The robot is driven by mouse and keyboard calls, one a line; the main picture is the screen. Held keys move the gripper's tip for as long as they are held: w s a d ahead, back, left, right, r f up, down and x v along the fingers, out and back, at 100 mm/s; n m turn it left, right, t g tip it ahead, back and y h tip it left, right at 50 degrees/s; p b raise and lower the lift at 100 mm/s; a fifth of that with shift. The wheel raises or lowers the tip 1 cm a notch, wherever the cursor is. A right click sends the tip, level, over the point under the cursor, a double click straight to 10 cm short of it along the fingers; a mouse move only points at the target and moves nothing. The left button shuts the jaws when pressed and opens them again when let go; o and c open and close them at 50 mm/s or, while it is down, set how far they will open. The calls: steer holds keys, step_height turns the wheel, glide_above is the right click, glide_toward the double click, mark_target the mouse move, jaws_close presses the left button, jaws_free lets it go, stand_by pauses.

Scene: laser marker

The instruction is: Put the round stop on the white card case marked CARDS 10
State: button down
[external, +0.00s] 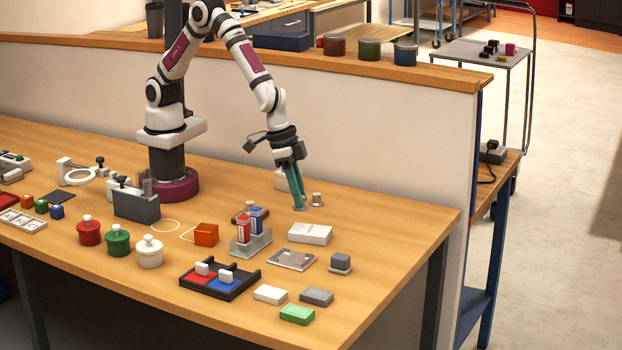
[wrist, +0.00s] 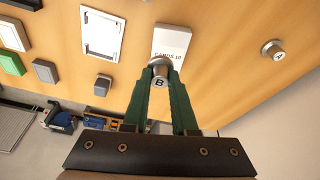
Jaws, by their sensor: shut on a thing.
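My gripper (wrist: 160,84) is shut on a round metal stop (wrist: 160,70) marked B. In the external view my gripper (external: 298,206) is low over the back right of the table, and the held stop is a small grey shape at its fingertips. The white card case (wrist: 172,38) marked CARDS 10 shows just beyond the held stop in the wrist view. In the external view the card case (external: 310,233) lies flat, nearer the camera than my gripper. A second round stop (wrist: 272,48), marked A, stands apart; it is right of my fingers in the external view (external: 316,199).
A grey plate (external: 292,260) and a dark block (external: 340,262) lie near the card case. A clear rack with red and blue items (external: 250,243) stands left of it. Bare table lies right of the case.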

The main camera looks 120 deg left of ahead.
mark_target(308, 229)
steer(key=shift+w+a+f, duration=0.7)
steer(key=shift+a+f, duration=0.2)
steer(key=shift+a, duration=0.05)
steer(key=shift+f, duration=1.8)
steer(key=c, duration=0.7)
jaws_free()
steer(key=shift+f, duration=0.15)
